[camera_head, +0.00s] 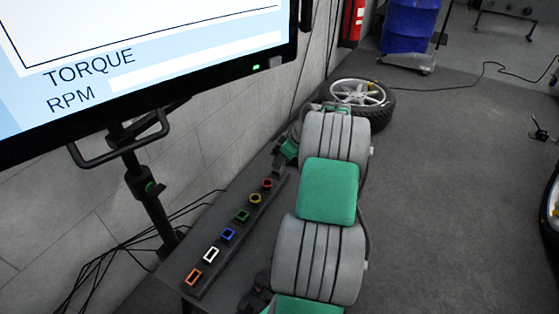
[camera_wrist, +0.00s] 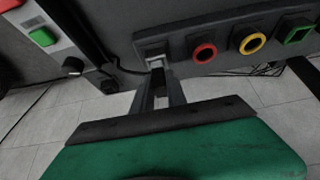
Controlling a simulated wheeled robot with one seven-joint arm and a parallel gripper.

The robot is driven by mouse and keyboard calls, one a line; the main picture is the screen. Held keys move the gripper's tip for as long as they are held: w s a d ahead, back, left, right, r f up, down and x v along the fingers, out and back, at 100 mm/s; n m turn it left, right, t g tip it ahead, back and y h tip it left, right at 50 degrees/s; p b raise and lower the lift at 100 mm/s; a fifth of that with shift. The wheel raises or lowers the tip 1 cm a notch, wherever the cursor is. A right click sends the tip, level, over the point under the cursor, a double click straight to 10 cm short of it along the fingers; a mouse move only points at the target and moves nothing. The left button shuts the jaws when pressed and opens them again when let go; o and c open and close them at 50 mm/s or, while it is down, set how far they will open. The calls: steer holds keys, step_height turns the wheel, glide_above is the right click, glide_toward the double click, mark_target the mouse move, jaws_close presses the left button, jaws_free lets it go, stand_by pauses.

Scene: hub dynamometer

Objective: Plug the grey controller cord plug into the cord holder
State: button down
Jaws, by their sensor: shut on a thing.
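My gripper (camera_wrist: 158,78) is at the left end of the black socket rail (camera_wrist: 225,44) in the wrist view. Its two dark fingers are shut on the small light grey plug (camera_wrist: 156,63). The plug is at the lower front of the leftmost, grey-black socket (camera_wrist: 152,46), which looks like the cord holder. I cannot tell whether the plug is inside it or only touching its opening. In the head view my gripper's green body shows at the far end of the rail (camera_head: 228,253); the fingertips, plug and that socket are hidden or too small there.
The rail also carries red (camera_wrist: 204,53), yellow (camera_wrist: 253,44) and green (camera_wrist: 297,35) sockets, with blue, white and orange ones in the head view. A panel with a green button (camera_wrist: 42,37) and black knob is left. A monitor (camera_head: 150,60) and wheel (camera_head: 360,95) stand nearby.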

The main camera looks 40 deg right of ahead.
steer(key=shift+r+p, duration=1.5)
steer(key=shift+r, duration=0.65)
steer(key=shift+s, duration=0.1)
steer(key=s+d, duration=0.2)
steer(key=s, duration=0.5)
steer(key=shift+s+d, duration=0.15)
steer(key=shift+d, duration=0.2)
steer(key=shift+d, duration=0.1)
